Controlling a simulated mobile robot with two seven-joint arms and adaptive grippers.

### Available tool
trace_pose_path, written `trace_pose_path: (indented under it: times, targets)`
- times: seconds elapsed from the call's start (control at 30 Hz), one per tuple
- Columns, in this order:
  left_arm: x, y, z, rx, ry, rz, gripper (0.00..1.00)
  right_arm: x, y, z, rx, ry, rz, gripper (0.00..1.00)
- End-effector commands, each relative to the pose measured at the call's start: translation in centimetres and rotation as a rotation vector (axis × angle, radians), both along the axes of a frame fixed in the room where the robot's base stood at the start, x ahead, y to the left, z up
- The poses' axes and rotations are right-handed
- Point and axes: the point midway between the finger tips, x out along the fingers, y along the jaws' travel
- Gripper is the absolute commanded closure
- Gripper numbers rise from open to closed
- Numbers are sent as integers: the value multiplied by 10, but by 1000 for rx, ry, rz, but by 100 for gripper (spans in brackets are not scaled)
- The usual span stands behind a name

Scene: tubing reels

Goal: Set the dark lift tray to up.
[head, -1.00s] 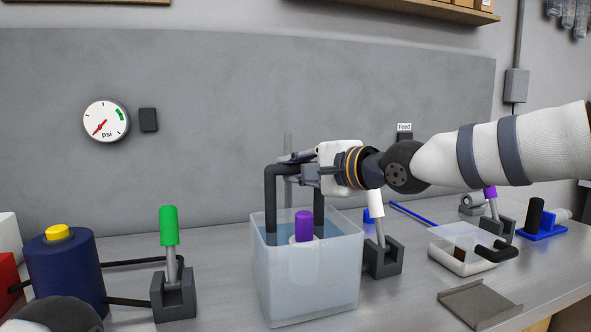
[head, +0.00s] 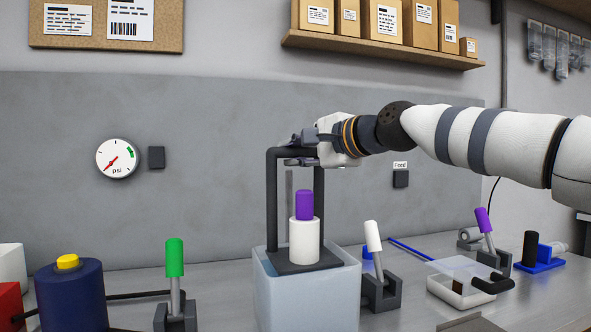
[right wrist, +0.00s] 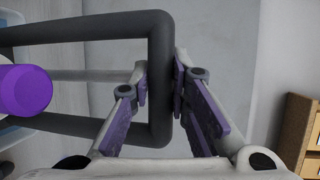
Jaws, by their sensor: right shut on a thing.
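The dark lift tray (head: 308,266) is at the top of a translucent tank (head: 308,300), with its flat plate about level with the rim. A white cylinder with a purple top (head: 304,240) stands upright on the plate. The tray's dark handle frame (head: 272,205) rises well above the tank. My right gripper (head: 302,151) is shut on the top bar of this handle. In the right wrist view the fingers (right wrist: 160,95) sit on both sides of the bar (right wrist: 160,60). My left gripper does not show.
A green-handled lever (head: 175,275) stands left of the tank, beside a dark blue container with a yellow cap (head: 70,295). A white-handled lever (head: 373,250) is close on the right. Farther right are a clear-lidded box (head: 460,285) and a purple-handled lever (head: 484,225). A shelf with boxes (head: 390,45) hangs above.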

Motion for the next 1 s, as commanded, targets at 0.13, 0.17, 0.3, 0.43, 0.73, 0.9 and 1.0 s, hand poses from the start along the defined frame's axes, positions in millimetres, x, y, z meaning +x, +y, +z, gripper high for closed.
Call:
trace_pose_path:
  times: [0.13, 0.17, 0.3, 0.43, 0.73, 0.9, 1.0]
  targets:
    - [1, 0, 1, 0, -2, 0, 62, -1, -1, 10, 6, -13, -2, 100]
    - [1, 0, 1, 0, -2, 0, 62, -1, -1, 10, 6, -14, -2, 100]
    - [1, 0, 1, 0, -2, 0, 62, -1, -1, 11, 8, -16, -4, 100]
    - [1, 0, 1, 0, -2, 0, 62, -1, -2, 12, 10, -17, -5, 65]
    - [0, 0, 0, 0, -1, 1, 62, -1, -1, 7, 5, -9, -2, 62]
    - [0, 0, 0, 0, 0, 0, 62, -16, -15, 12, 4, -10, -2, 62]
    - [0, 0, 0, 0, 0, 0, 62, -35, -31, 17, 6, -12, -2, 62]
